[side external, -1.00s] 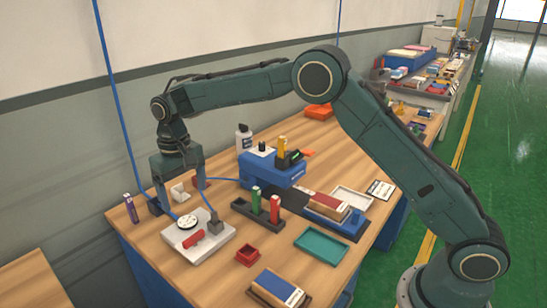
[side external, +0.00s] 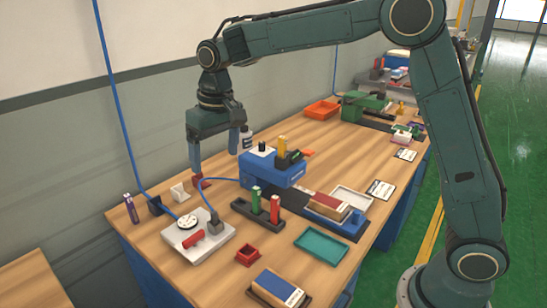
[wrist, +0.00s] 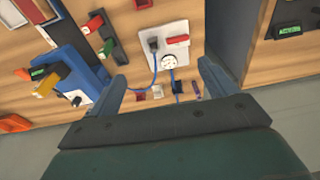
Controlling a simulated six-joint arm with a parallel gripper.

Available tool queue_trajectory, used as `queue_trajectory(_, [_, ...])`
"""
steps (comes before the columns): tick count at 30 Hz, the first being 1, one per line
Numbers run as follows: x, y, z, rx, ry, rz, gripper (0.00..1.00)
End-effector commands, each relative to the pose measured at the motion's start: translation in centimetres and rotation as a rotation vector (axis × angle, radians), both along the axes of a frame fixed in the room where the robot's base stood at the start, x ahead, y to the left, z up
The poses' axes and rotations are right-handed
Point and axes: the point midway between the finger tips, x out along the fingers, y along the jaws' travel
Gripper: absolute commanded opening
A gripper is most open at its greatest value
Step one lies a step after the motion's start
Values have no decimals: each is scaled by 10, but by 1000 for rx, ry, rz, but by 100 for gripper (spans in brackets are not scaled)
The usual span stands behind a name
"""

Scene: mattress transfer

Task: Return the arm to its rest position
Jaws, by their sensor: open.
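My gripper (side external: 213,160) hangs above the back left part of the wooden workbench (side external: 165,240), fingers pointing down, open and empty. In the wrist view my gripper (wrist: 162,62) shows its two fingers wide apart, with nothing between them. The white plate (side external: 220,243) with a round dial, a red block and a grey plug lies on the bench, below and in front of the gripper. The plate also shows in the wrist view (wrist: 178,31), beyond the fingers. My arm is bent, with its elbow high at the upper right.
Holders and trays, including a teal tray (side external: 321,243), cover the bench's middle and front. A blue cable (side external: 117,110) hangs at the left, by the wall.

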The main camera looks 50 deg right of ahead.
Motion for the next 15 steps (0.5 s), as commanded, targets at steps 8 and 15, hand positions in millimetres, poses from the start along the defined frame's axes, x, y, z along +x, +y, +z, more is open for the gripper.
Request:
queue_trajectory(8, [-54, -28, 41, 7, -70, 0, 84])
queue_trajectory(15, [-104, -48, 63, 8, -128, 1, 84])
